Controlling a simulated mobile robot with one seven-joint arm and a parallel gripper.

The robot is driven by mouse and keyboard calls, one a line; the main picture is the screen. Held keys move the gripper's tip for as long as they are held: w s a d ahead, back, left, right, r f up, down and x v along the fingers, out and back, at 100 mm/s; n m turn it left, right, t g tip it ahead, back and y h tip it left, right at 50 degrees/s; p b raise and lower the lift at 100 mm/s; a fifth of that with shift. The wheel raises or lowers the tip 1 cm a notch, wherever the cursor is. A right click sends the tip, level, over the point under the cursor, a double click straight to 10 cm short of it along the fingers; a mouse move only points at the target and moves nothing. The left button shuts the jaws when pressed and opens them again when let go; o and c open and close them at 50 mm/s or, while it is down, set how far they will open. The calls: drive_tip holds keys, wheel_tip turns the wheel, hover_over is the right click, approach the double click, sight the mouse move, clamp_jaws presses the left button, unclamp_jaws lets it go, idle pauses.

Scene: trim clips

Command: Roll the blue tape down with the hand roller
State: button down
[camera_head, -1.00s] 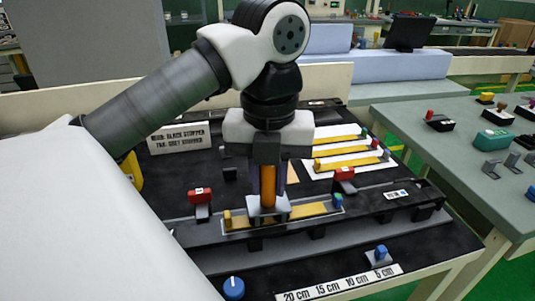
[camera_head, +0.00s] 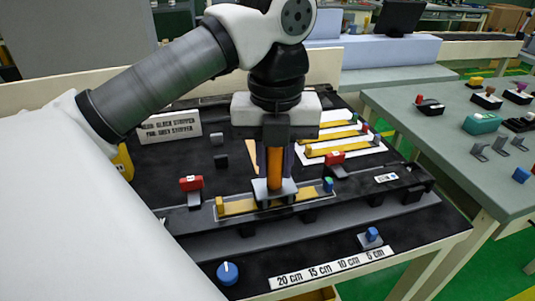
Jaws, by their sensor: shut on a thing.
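My gripper (camera_head: 274,158) is shut on the orange upright handle of the hand roller (camera_head: 274,178). The roller's grey foot sits over the middle of a yellow strip (camera_head: 239,207) on the long dark rail. The foot looks down on the strip, but its underside is hidden, so I cannot tell full contact. The strip has a yellow tab (camera_head: 220,206) at its left end and a blue tab (camera_head: 328,185), which may belong to the blue tape, at its right end. No other blue tape shows clearly along the strip.
More yellow strips on white cards (camera_head: 345,150) lie behind. A blue knob (camera_head: 228,272), a blue-topped stopper (camera_head: 371,235) and a length scale (camera_head: 330,268) are along the front.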

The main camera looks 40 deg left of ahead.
drive_tip(key=shift+w+d+f, duration=0.15)
drive_tip(key=shift+w+d, duration=0.3)
drive_tip(key=shift+w, duration=0.3)
drive_tip(key=shift+w+d+f, duration=0.1)
drive_tip(key=shift+w+d, duration=0.35)
drive_tip(key=shift+w, duration=0.25)
drive_tip(key=shift+w+r+p, duration=0.15)
drive_tip(key=shift+r+p, duration=0.6)
drive_tip(key=shift+r, duration=0.2)
wheel_tip(320, 180, up, 6)
drive_tip(key=p, duration=0.4)
drive_tip(key=shift+r, duration=0.25)
